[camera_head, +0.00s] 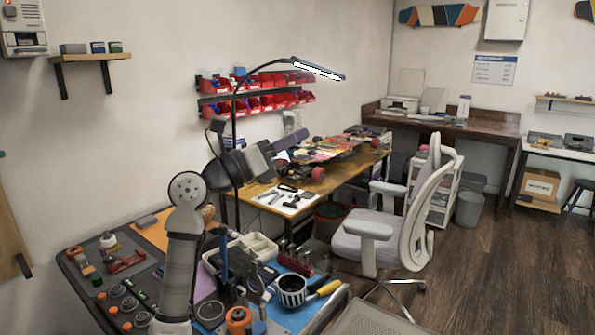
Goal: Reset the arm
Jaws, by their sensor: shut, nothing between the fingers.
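My arm rises from the bottom of the head view, left of the middle. Its grey upright link ends in a round joint, and the dark forearm reaches from there to the right and away from me. My gripper (291,140) is at the far end, small and dark, raised in front of the wall and near the left end of the wooden workbench (256,190). It is shut and holds nothing. Its fingertips are hard to make out at this size. Part of the near work table is hidden behind the arm.
The near table (75,262) is crowded with tools, a white tray (262,247) and a striped cup (292,290). A lamp (318,68) arches above the gripper, before red wall bins (272,102). A white chair (367,243) stands right; floor (480,270) beyond is clear.

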